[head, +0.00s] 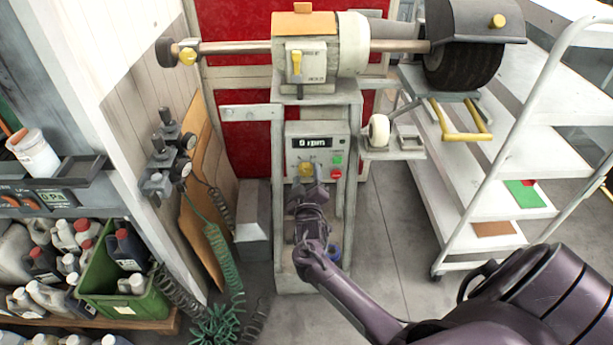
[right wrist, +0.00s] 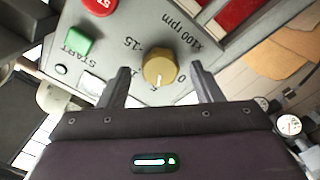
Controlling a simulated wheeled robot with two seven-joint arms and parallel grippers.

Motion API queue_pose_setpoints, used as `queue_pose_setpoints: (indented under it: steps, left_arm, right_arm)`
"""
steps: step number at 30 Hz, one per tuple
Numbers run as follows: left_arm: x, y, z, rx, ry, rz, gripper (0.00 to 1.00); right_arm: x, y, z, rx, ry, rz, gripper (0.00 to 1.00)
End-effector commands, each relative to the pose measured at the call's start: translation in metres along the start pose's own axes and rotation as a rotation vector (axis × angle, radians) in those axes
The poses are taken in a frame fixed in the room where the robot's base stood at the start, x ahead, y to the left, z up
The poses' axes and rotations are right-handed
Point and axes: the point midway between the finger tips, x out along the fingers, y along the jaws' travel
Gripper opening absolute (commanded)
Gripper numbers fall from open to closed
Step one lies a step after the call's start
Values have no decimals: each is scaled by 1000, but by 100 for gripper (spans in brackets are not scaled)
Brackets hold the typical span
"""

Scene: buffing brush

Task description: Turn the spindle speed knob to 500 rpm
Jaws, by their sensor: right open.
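The spindle speed knob (head: 306,169) is a round yellow knob on the grey control panel under the machine. The display (head: 312,142) above it reads 0 rpm. In the right wrist view the knob (right wrist: 160,67) lies between the two open fingers of my right gripper (right wrist: 161,75), with a gap on both sides. A white pointer line on the knob faces my gripper body; the exact scale mark it meets is unclear. A scale with 0, 15 and x100 rpm is printed around it. In the head view my right gripper (head: 307,187) is just below the knob. My left gripper is out of view.
A green START button (right wrist: 78,46) and a red button (right wrist: 101,5) sit beside the knob. The brush wheel (head: 463,65) is above right. A white shelf cart (head: 470,160) stands right; a green crate (head: 130,305) of bottles is left.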

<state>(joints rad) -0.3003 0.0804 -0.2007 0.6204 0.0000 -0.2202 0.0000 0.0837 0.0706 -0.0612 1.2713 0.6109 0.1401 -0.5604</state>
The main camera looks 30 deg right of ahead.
Motion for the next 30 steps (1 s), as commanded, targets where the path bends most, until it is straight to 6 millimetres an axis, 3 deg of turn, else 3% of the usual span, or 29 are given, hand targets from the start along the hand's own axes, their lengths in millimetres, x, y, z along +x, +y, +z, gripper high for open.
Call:
queue_pose_setpoints:
  steps: [6,12,30]
  left_arm:
    - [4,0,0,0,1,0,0]
    - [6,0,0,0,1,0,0]
    - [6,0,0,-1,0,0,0]
  right_arm:
    - [-40,-2,2,1,-2,-3,59]
    - [-64,-1,1,0,-1,-2,59]
    - [-68,0,0,0,-1,-1,59]
